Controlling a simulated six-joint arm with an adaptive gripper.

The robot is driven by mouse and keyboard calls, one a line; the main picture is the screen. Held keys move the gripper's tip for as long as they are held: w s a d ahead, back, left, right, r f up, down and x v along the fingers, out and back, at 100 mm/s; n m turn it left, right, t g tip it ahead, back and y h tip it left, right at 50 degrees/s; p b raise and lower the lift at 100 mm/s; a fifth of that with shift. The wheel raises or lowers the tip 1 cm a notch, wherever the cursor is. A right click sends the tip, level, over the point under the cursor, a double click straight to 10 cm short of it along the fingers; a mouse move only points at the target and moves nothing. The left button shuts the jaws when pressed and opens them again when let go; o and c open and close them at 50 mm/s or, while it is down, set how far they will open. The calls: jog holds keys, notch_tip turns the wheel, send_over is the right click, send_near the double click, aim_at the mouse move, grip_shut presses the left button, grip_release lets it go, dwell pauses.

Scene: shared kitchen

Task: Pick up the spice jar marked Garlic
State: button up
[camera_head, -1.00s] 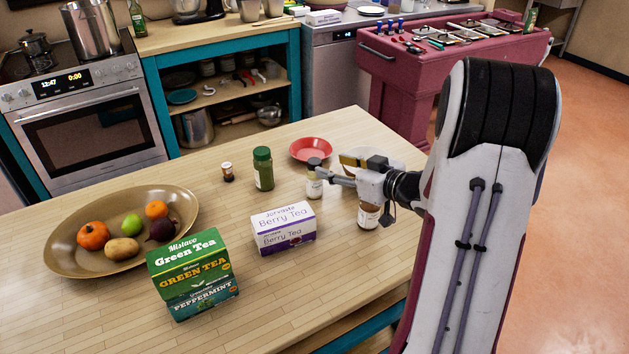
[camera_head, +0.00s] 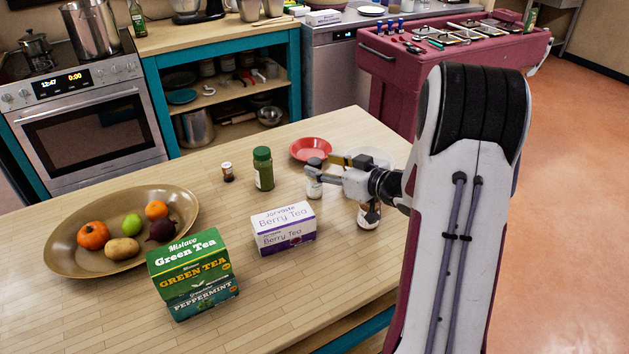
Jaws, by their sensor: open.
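My gripper (camera_head: 330,168) is open above the table, with its fingers pointing left. Its fingertips overlap the upper part of a pale spice jar with a dark lid (camera_head: 314,188); I cannot tell whether they touch it. Another jar with a brown top part and white label (camera_head: 368,221) stands below my wrist, partly hidden by it. The jar labels are too small to read, so I cannot tell which is Garlic.
A red plate (camera_head: 310,148) and a partly hidden white plate (camera_head: 382,154) lie behind my gripper. A Berry Tea box (camera_head: 284,228), stacked green tea boxes (camera_head: 190,272) and a brass bowl of produce (camera_head: 75,262) stand on the wooden table. The front middle is clear.

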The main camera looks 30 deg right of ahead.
aim_at(320, 167)
jog(key=shift+f+x, duration=0.1)
jog(key=shift+x, duration=0.9)
jog(key=shift+f+x, duration=0.15)
jog(key=shift+x, duration=0.85)
jog(key=shift+s+a, duration=0.15)
jog(key=shift+a, duration=0.05)
grip_shut()
